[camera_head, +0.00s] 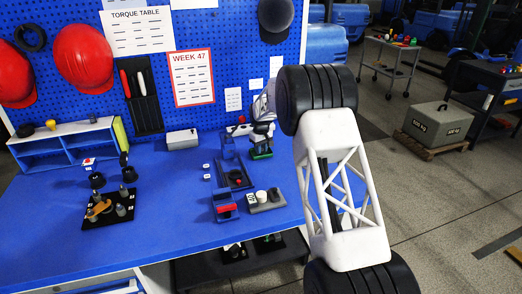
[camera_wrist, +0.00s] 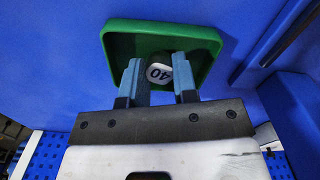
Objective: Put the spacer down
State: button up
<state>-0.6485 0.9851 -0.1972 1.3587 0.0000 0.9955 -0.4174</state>
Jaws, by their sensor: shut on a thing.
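My gripper (camera_wrist: 157,62) shows in the wrist view with its two blue-grey fingers over a green tray (camera_wrist: 205,34). I cannot tell whether the spacer touches the tray floor. In the head view my gripper (camera_head: 262,133) is low over the small green tray (camera_head: 262,156) at the back right of the blue table, and the spacer cannot be made out there.
A blue fixture (camera_head: 235,176) and a grey block with a white cylinder (camera_head: 267,200) stand in front of the tray. A black board with several pegs (camera_head: 108,208) lies at the left. A grey box (camera_head: 182,140) stands by the pegboard. The table (camera_head: 165,235) is bare between them.

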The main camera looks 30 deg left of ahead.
jog(key=shift+f, duration=0.2)
jog(key=shift+f, duration=0.1)
jog(key=o, duration=0.9)
notch_tip(320, 180, up, 12)
dwell(0.6)
dwell(0.8)
